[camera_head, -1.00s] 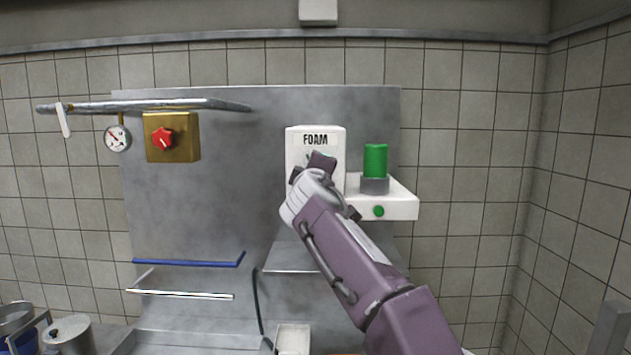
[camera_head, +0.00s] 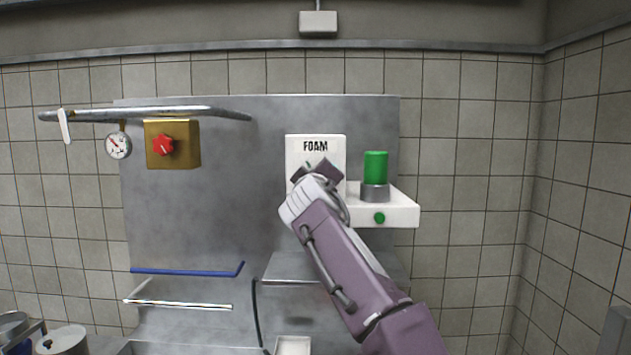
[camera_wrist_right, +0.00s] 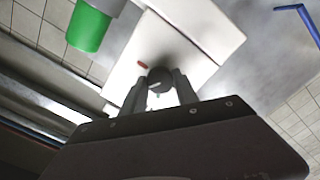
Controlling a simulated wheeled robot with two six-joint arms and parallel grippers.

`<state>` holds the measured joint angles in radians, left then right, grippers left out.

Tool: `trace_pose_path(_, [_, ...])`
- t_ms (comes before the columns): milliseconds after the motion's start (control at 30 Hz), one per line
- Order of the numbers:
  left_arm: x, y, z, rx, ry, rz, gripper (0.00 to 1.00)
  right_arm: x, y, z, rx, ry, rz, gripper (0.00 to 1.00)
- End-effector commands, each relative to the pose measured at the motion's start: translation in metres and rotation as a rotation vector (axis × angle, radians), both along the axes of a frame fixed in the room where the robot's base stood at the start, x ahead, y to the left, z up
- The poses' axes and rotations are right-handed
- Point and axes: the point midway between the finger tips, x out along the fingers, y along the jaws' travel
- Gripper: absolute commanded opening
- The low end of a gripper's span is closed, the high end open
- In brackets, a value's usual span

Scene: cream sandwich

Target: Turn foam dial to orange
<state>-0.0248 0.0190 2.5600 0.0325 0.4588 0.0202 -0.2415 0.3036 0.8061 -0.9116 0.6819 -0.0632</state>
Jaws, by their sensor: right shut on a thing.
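The white foam box (camera_head: 315,146), marked FOAM, is fixed on the steel wall panel in the middle of the head view. In the right wrist view its white face (camera_wrist_right: 190,62) shows a dark round dial (camera_wrist_right: 158,80) with a pale mark on it. A small red-orange mark (camera_wrist_right: 143,65) lies on the face beside the dial. My right gripper (camera_wrist_right: 160,92) is shut on the dial, one finger on each side. In the head view my right gripper (camera_head: 316,172) covers the dial. My left gripper is not in view.
A green cylinder (camera_head: 375,165) stands in a grey holder on a white shelf (camera_head: 403,209) with a green button (camera_head: 379,218), right of the box. A brass box (camera_head: 187,144) with a red knob (camera_head: 163,146) and a gauge (camera_head: 118,145) are at the left. A blue rail (camera_head: 185,271) is lower left.

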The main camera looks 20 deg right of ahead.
Motion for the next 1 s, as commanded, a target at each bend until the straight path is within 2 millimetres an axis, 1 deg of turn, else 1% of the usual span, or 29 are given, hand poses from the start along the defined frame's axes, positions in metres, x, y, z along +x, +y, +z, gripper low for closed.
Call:
trace_pose_path(167, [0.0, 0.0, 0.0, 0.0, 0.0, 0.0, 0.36, 0.0, 0.0, 0.001, -0.002, -0.002, 0.0, 0.0])
trace_pose_path(200, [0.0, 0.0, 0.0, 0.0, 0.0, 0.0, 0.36, 0.0, 0.0, 0.001, -0.002, -0.002, 0.0, 0.41])
trace_pose_path(267, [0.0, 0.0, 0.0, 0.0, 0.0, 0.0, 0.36, 0.0, 0.0, 0.001, -0.002, -0.002, 0.001, 0.57])
trace_pose_path(533, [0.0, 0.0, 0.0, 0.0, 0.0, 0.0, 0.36, 0.0, 0.0, 0.0, -0.001, -0.001, 0.0, 0.57])
trace_pose_path(633, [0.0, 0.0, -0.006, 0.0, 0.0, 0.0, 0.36, -0.007, 0.002, -0.002, -0.002, -0.002, 0.002, 0.57])
trace_pose_path(667, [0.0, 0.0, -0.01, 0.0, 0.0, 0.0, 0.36, -0.011, 0.004, -0.003, -0.001, -0.003, 0.002, 0.57])
trace_pose_path(833, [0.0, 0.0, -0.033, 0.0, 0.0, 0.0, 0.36, -0.048, 0.014, -0.005, 0.0, -0.005, 0.004, 0.57])
trace_pose_path(900, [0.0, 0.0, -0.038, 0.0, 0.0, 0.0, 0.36, -0.062, 0.019, -0.004, 0.0, -0.003, 0.004, 0.57])
trace_pose_path(1000, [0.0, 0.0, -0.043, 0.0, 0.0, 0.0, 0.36, -0.077, 0.023, -0.003, -0.002, -0.003, 0.004, 0.57])
